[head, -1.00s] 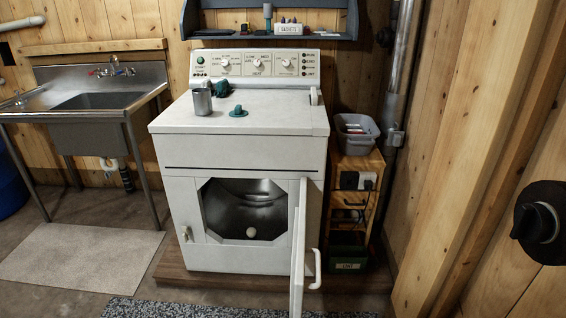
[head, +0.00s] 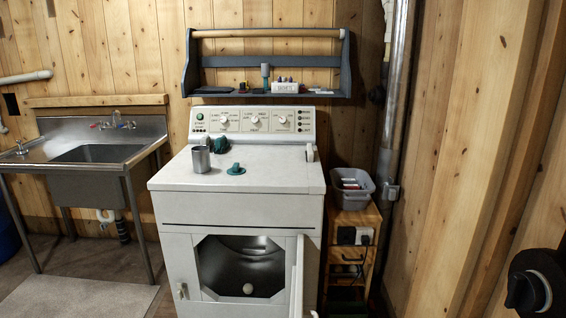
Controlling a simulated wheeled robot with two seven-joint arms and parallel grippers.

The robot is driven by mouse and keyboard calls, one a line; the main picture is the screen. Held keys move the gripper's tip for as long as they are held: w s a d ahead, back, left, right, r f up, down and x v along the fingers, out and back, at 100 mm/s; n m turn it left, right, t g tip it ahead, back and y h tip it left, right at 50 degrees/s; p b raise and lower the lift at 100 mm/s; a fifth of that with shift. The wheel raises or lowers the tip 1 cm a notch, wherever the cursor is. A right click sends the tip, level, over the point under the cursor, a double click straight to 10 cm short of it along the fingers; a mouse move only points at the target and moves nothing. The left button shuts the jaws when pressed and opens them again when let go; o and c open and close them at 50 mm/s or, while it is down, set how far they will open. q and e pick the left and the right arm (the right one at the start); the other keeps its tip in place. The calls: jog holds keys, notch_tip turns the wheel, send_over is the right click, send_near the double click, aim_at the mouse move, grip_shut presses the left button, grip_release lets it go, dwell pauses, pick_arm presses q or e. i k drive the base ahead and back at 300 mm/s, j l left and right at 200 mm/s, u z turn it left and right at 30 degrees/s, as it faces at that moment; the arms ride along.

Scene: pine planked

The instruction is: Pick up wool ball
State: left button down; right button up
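A small whitish ball (head: 248,288), which looks like the wool ball, lies low inside the drum of the white dryer (head: 240,208). The dryer's front door (head: 297,275) stands open, swung out on the right side of the opening. The ball shows through the opening and nothing covers it. Neither of my grippers is in the head view.
A grey metal cup (head: 200,160) and dark green items (head: 236,170) stand on the dryer top. A steel sink (head: 90,155) is left. A grey bin (head: 352,187) sits on a wooden stand at right. A blue shelf (head: 265,95) hangs above.

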aim_at(248, 288)
jog(key=i+j+u, duration=0.4)
jog(key=i+u, duration=0.15)
jog(key=i, duration=0.25)
jog(key=i+j+u, duration=0.1)
jog(key=i+u, duration=0.2)
jog(key=i, duration=0.15)
jog(key=i+z, duration=0.25)
jog(key=i+j+z, duration=0.2)
jog(key=i, duration=0.2)
jog(key=i+j+z, duration=0.2)
jog(key=i+z, duration=0.15)
jog(key=z, duration=0.15)
jog(key=i+j+z, duration=0.3)
jog(key=z, duration=0.15)
